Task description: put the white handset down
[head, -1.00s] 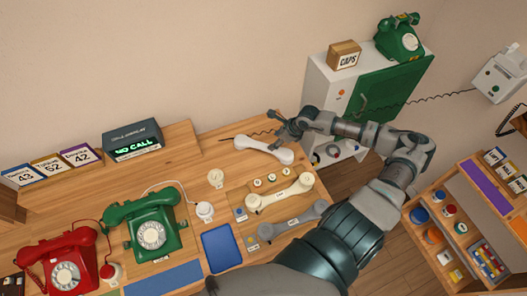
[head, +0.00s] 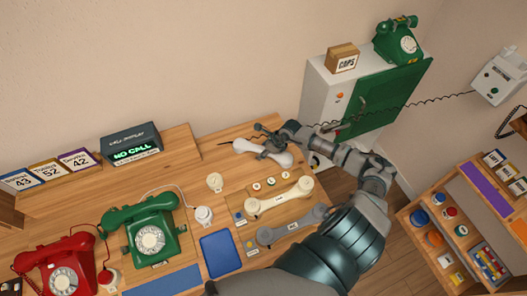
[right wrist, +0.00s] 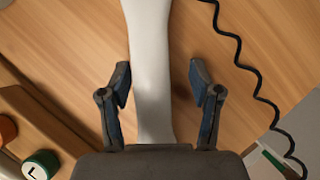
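The white handset (head: 243,146) lies on the wooden desk (head: 232,175) near its back right. My right gripper (head: 268,141) is over the handset's right half, its arm reaching in from the lower right. In the right wrist view, the white handset (right wrist: 150,70) runs lengthwise between the two fingers of my right gripper (right wrist: 160,76). The fingers are apart: the left one is close beside the handset, and a wider gap shows on the right. The handset's near end is hidden by the gripper body. My left gripper is not in view.
A black coiled cord (right wrist: 250,73) runs right of the handset. Cream (head: 281,197) and grey (head: 291,227) handsets lie in front of it. Green (head: 151,236) and red (head: 62,272) phones stand left. The white cabinet (head: 318,92) stands behind right. The display reads NO CALL.

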